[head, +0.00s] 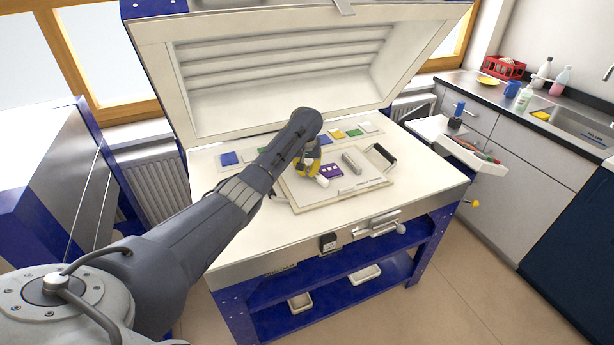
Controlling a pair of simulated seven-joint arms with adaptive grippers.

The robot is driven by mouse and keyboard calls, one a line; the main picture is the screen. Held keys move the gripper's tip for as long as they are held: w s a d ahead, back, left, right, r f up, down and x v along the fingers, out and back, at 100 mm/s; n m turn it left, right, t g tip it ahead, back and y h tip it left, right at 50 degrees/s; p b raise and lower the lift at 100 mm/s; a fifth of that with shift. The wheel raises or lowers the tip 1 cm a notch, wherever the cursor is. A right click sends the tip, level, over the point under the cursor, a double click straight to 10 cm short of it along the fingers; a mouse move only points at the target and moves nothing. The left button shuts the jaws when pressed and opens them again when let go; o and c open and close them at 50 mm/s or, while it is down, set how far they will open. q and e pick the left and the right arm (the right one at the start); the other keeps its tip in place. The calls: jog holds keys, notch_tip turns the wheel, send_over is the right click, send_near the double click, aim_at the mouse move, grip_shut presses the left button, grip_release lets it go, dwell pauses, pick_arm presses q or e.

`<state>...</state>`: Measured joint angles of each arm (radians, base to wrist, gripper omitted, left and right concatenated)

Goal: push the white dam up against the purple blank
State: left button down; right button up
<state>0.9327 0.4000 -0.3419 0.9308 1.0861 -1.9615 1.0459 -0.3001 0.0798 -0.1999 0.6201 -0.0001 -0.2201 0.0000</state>
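The purple blank (332,170) lies on the pale square shelf board in the kiln, with small pale marks on its top. A small white block (322,181), which looks like the white dam, lies at the blank's near-left side. It is very close to the blank, but I cannot tell whether they touch. My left gripper (308,168), with yellow fingertips, is low over the board, just left of the blank and behind the white block. The gripper is too small and partly hidden by its own arm to show its opening. My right gripper is out of view.
A grey bar (351,162) lies right of the blank, and a black-handled tool (382,155) lies beyond it. A labelled strip (361,186) lies along the board's near edge. The kiln lid (290,70) stands open.

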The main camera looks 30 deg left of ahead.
pick_arm(q)
jog(key=shift+w+d, duration=0.55)
jog(key=shift+w, duration=0.15)
dwell(1.0)
jog(key=shift+s+a, duration=0.4)
jog(key=shift+s, duration=0.1)
jog(key=shift+r, duration=0.1)
notch_tip(320, 180, up, 9)
dwell(1.4)
jog(key=shift+d, duration=0.1)
dwell(0.5)
